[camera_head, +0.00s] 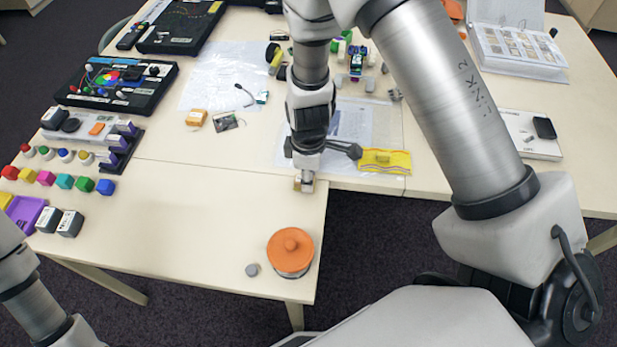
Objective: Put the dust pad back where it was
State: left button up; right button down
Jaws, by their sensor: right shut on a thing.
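My right gripper (305,175) points down near the front edge of the table, at centre. It is shut on a small tan and grey piece (303,185), which I take to be the dust pad. The gripper hides most of this piece, and I cannot tell whether it touches the table (215,215). Part of my left arm shows at the lower left, but its gripper is out of view.
A yellow pouch (385,161) lies right of the gripper. Coloured blocks (64,181) and a black board (117,85) are at left. The table's middle left is clear.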

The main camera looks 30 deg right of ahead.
jog(key=shift+s+f, duration=0.1)
jog(key=c, duration=0.9)
grip_release()
jog(key=shift+o, duration=0.2)
jog(key=shift+r, duration=0.4)
notch_tip(320, 180, up, 12)
jog(key=b, duration=0.1)
jog(key=shift+f+b, duration=0.15)
jog(key=shift+b, duration=0.25)
